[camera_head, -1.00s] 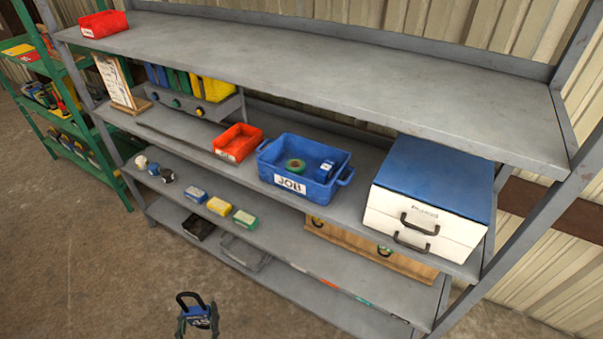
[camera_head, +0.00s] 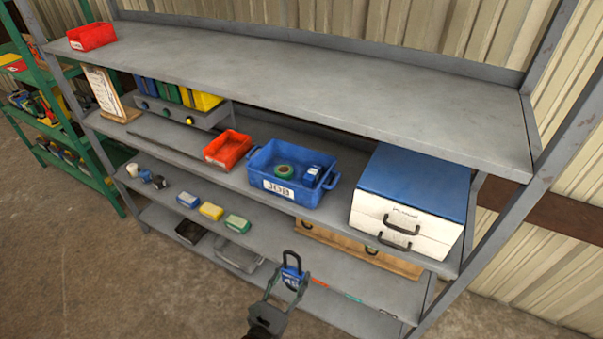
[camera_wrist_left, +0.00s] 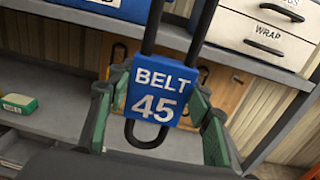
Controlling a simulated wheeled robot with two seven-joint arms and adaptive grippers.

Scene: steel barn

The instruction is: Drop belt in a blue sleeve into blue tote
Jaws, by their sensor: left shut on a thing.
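My left gripper (camera_head: 285,285) is shut on the belt in a blue sleeve (camera_head: 291,277), a black loop whose sleeve reads "BELT 45" in the left wrist view (camera_wrist_left: 155,95). The black loop sticks out above and below the sleeve. The gripper holds it in front of the shelf, below and in front of the blue tote. The blue tote (camera_head: 283,198), labelled JOB, stands on the second shelf from the top. A green roll (camera_head: 285,171) and a small blue item (camera_head: 312,172) lie in it. The tote's lower front also shows in the wrist view (camera_wrist_left: 119,8). My right gripper is out of view.
A red bin (camera_head: 228,149) stands left of the tote, and a white drawer case with a blue top (camera_head: 408,190) stands to its right. Several small packs, including a green one (camera_head: 237,223), lie on the shelf below.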

